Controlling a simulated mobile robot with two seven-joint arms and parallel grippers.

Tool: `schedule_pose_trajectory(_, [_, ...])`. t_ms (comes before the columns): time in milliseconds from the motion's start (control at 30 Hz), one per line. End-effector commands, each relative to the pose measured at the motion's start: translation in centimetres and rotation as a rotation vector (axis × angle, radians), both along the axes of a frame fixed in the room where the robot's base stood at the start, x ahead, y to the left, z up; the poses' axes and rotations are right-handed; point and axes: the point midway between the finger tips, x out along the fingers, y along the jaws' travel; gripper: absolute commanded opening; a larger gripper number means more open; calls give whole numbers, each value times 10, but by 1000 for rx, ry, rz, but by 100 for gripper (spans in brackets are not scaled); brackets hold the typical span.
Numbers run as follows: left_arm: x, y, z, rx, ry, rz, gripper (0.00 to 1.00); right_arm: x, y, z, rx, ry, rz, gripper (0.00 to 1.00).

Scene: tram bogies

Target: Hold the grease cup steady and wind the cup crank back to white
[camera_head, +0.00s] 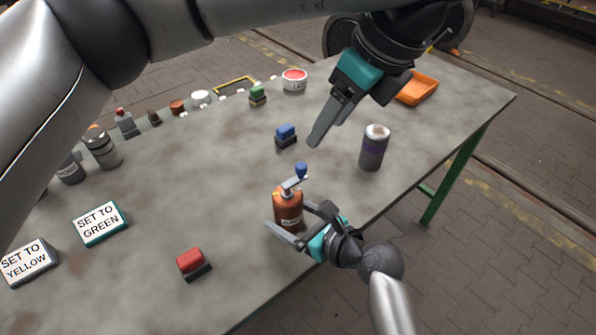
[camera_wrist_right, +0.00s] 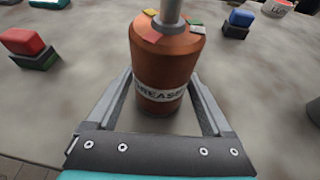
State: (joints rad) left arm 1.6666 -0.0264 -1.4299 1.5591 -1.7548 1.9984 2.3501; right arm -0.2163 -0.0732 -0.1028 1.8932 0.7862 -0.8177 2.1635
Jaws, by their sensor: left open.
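The grease cup (camera_head: 288,208) is an orange-brown cylinder with a pale label, standing upright near the table's front edge. In the right wrist view its top (camera_wrist_right: 168,42) carries coloured patches, red, yellow and green among them, around a grey shaft (camera_wrist_right: 170,12). The cup crank is a grey arm with a blue knob (camera_head: 301,170) on top. Which colour it points at cannot be told. My left gripper (camera_head: 318,132) is open and empty, above and right of the crank.
A blue block (camera_head: 286,135) lies behind, a red block (camera_head: 191,263) front left. Signs read SET TO GREEN (camera_head: 100,222) and SET TO YELLOW (camera_head: 28,262). An orange tray (camera_head: 417,88) is at the back right.

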Motion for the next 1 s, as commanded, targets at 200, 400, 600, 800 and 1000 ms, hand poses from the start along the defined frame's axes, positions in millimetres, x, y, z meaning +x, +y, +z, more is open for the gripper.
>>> schedule_pose_trajectory(200, [0, 0, 0, 0, 0, 0, 59, 0, 0, 0, 0, 0, 0, 100])
schedule_pose_trajectory(400, [0, 0, 0, 0, 0, 0, 59, -1, -1, 1, 0, -1, -1, 100])
schedule_pose_trajectory(600, [0, 0, 0, 0, 0, 0, 59, -16, -14, 8, 0, 0, -1, 100])
schedule_pose_trajectory(800, [0, 0, 0, 0, 0, 0, 59, -42, -38, 23, -3, 0, -1, 100])
schedule_pose_trajectory(1000, [0, 0, 0, 0, 0, 0, 59, -67, -60, 37, -4, 1, 0, 100])
